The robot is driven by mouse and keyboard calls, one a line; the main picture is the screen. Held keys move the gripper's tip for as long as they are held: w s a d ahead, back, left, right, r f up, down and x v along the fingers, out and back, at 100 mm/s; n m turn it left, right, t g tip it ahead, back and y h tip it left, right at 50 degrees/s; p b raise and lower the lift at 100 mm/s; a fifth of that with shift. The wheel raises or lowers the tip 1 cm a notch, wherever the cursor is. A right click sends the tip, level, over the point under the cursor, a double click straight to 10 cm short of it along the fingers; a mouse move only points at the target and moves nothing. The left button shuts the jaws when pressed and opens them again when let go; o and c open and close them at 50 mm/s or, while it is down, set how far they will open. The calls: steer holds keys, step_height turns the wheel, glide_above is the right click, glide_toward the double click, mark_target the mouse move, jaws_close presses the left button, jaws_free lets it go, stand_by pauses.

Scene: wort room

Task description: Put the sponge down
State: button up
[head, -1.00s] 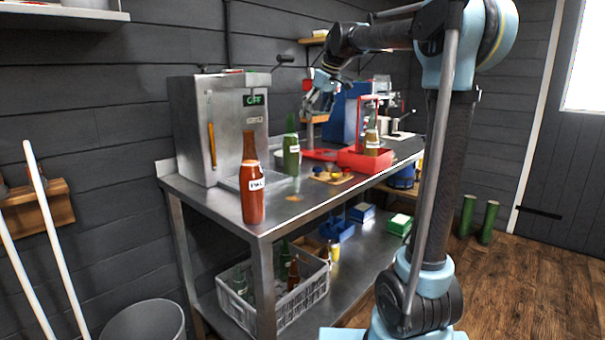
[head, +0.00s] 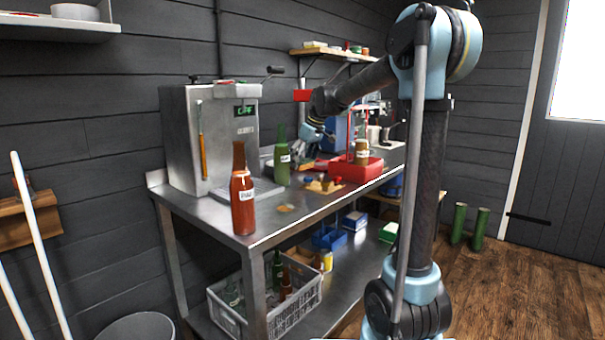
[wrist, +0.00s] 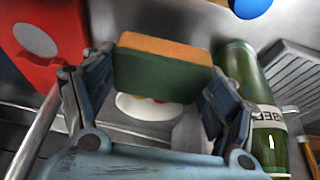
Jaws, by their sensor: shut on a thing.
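In the wrist view the sponge (wrist: 160,68), orange on one side and dark green on the other, is between the fingers of my gripper (wrist: 155,85). My gripper is shut on it. Below the sponge a white round dish (wrist: 148,108) with small coloured things is partly hidden. In the head view my gripper (head: 298,152) is low over the steel bench (head: 270,222), just right of the green bottle (head: 282,160). I cannot make out the sponge clearly there.
The green bottle also stands close by my gripper in the wrist view (wrist: 240,75). A red tray (head: 358,170) holding a bottle stands to the right. A red-brown bottle (head: 243,200) is at the bench's near corner, by a steel machine (head: 180,140).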

mark_target(303, 170)
steer(key=shift+f, duration=2.2)
steer(key=o, duration=0.4)
steer(key=shift+o, duration=0.2)
steer(key=v, duration=1.2)
steer(key=s+d+f+m+h, duration=0.1)
steer(key=s+d+f+m, duration=0.1)
steer(key=s+d+f, duration=0.3)
steer(key=s+d+f+m, duration=0.1)
steer(key=s+d+f, duration=0.15)
steer(key=s, duration=0.55)
steer(key=s+d+f+m+h, duration=0.1)
steer(key=s+d+f+m, duration=0.15)
steer(key=s+d, duration=0.3)
steer(key=s+d+f+m, duration=0.2)
steer(key=s+d+f, duration=0.1)
steer(key=s+f, duration=0.6)
steer(key=s+d+f+m+h, duration=0.1)
steer(key=s+d+f, duration=0.3)
steer(key=s+f, duration=0.5)
steer(key=shift+s+d+f+m+g, duration=0.15)
steer(key=shift+s+f+m+g, duration=0.25)
steer(key=shift+m, duration=0.45)
